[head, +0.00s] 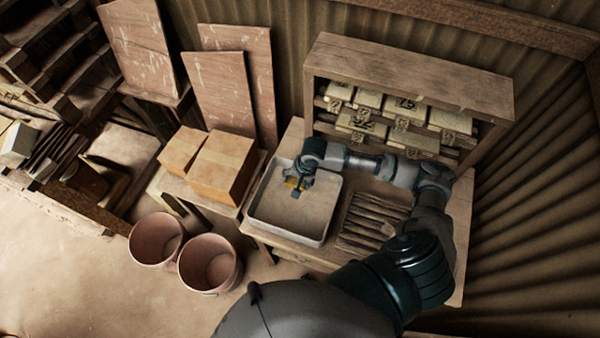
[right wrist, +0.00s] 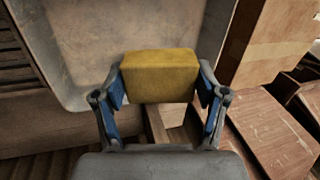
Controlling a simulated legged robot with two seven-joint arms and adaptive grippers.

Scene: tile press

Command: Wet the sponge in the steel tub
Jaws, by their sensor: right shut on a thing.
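The yellow sponge (right wrist: 160,76) is held between the fingers of my right gripper (right wrist: 160,88), with blue pads pressed on its two sides. In the head view, my right gripper (head: 297,185) is over the far part of the pale steel tub (head: 283,213), and only a small bit of the sponge shows. The tub also shows in the right wrist view (right wrist: 80,45), behind and left of the sponge. The sponge seems to be above the tub; its exact height cannot be told. No water is clearly visible. My left gripper is out of view.
A slatted rack (head: 365,225) lies right of the tub. A wooden shelf (head: 410,75) with several patterned tile blocks stands behind it. Cardboard boxes (head: 222,165) are left of the tub, and two clay-coloured pots (head: 208,262) stand on the floor.

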